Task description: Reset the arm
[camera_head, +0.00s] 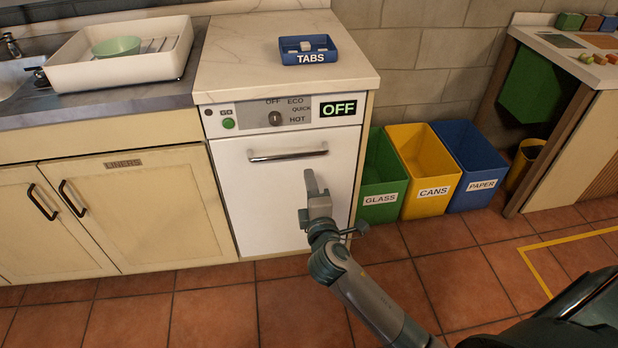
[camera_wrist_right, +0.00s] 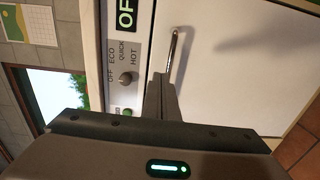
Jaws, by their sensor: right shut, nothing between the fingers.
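My right gripper (camera_head: 311,182) is shut and empty. It is in front of the white dishwasher door (camera_head: 240,195), below and a little right of the metal door handle (camera_head: 288,155). In the right wrist view my shut fingers (camera_wrist_right: 161,84) point toward the door, with the handle (camera_wrist_right: 174,50) just beyond them; whether they touch it I cannot tell. The door is closed and its display (camera_head: 338,109) reads OFF. My right arm reaches in from the lower right. My left gripper does not show.
A blue TABS tray (camera_head: 309,58) sits on the counter above the dishwasher. GLASS (camera_head: 380,199), CANS (camera_head: 432,192) and PAPER (camera_head: 480,187) bins stand to the right. Tiled floor (camera_head: 190,320) is clear in front.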

